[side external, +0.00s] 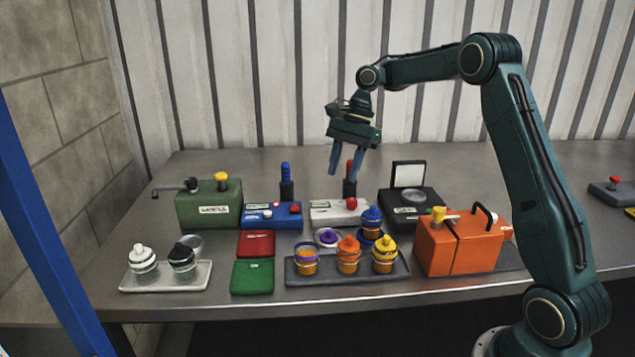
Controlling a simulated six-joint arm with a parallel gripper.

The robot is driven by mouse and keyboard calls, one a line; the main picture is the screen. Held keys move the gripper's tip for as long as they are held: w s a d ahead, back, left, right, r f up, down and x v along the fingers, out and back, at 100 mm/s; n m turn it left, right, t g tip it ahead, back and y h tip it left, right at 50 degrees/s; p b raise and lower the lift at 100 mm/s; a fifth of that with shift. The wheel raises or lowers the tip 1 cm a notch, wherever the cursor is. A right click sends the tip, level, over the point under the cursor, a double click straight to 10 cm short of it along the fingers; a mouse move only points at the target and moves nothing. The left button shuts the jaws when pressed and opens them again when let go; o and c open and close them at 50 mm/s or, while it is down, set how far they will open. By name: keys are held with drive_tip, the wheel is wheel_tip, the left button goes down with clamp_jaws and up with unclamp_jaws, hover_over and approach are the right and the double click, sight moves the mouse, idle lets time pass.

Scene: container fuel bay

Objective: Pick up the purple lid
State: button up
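The purple lid (328,236) lies on a small pale round piece just behind the dark grey tray (345,278), near the middle of the table. An uncovered jar with a purple rim (306,261) and amber contents stands at the left end of that tray. My gripper (344,177) is high above the back of the table, above and slightly right of the lid. Its two blue fingers point down, apart, with nothing between them.
An orange-lidded jar (348,254) and a yellow-lidded jar (384,254) stand close by in the tray. A blue-lidded jar (371,223) is right of the lid. A grey-white device (335,213) with a red knob stands behind. Red (256,243) and green (252,276) boxes lie left.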

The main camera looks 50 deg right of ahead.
drive_tip(key=shift+w+d+f+m, duration=0.25)
drive_tip(key=shift+d+f+m, duration=0.15)
drive_tip(key=shift+d+f, duration=0.5)
drive_tip(key=shift+a+f, duration=0.15)
hover_over(329, 230)
drive_tip(key=d, duration=0.3)
drive_tip(key=shift+s+a+f, duration=0.1)
drive_tip(key=shift+a+f, duration=0.05)
drive_tip(key=shift+f, duration=1.75)
drive_tip(key=shift+a+f, duration=0.1)
drive_tip(key=shift+f, duration=1.8)
drive_tip(key=shift+x, duration=2.6)
drive_tip(key=shift+a, duration=0.1)
clamp_jaws()
